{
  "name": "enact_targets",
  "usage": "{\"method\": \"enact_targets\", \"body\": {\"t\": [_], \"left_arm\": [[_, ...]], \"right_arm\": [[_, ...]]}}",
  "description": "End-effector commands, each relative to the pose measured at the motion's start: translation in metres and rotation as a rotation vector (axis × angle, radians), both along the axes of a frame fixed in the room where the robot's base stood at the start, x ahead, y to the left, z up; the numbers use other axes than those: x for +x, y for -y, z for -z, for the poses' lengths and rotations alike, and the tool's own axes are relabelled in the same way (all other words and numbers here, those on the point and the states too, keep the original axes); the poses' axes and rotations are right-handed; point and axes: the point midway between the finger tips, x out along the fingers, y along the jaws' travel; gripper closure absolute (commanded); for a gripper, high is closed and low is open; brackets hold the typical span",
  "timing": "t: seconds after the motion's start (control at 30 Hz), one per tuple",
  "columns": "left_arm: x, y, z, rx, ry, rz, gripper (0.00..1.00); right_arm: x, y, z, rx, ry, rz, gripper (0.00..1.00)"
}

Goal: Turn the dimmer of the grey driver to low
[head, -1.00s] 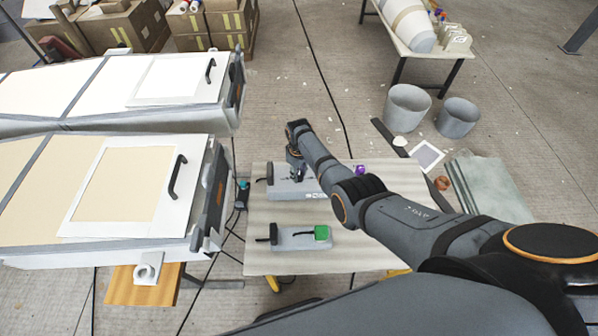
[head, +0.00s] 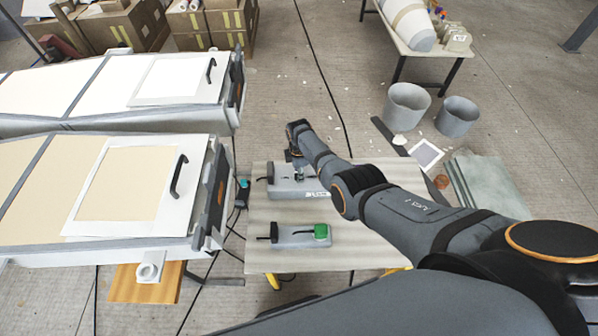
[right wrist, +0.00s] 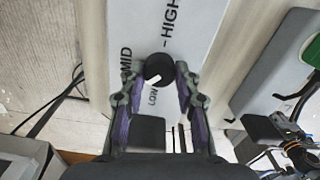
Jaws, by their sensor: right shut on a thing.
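The far grey driver (head: 284,190) lies on the table. Its dimmer is a black round knob (right wrist: 160,64) with a white pointer mark in the right wrist view. The labels MID, HIGH and LOW are printed around it on the pale face (right wrist: 196,22). The pointer slants down and slightly left in that view, toward LOW. My right gripper (head: 299,172) is over this driver. In the right wrist view its fingers (right wrist: 159,74) are shut on the knob, one on each side. My left gripper is not in view.
Two large moulds (head: 185,205) stand to the left. Cables run between the moulds and table. Two grey buckets (head: 407,105) stand beyond.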

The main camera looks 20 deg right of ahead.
Motion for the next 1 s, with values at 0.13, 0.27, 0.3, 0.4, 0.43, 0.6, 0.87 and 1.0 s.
{"method": "enact_targets", "body": {"t": [0.13,0.27,0.3,0.4,0.43,0.6,0.87,1.0], "left_arm": [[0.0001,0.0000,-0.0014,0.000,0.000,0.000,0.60],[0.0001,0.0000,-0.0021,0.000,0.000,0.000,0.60],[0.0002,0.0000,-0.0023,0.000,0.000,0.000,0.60],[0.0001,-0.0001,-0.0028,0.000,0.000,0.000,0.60],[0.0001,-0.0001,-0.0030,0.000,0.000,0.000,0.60],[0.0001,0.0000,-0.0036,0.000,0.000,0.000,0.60],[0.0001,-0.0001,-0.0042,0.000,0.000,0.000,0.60],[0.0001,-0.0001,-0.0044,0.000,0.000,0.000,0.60]], "right_arm": [[0.0002,-0.0005,-0.0005,0.001,0.001,-0.138,1.00],[0.0002,-0.0005,-0.0003,0.001,0.001,-0.262,1.00],[0.0002,-0.0005,-0.0003,0.001,0.001,-0.299,1.00],[0.0004,-0.0005,-0.0004,0.001,0.002,-0.391,1.00],[0.0005,-0.0004,-0.0005,0.001,0.002,-0.418,1.00],[0.0006,-0.0004,-0.0005,0.001,0.002,-0.555,1.00],[0.0004,-0.0005,-0.0004,0.001,0.001,-0.710,1.00],[0.0005,-0.0004,-0.0004,0.000,0.002,-0.761,1.00]]}}
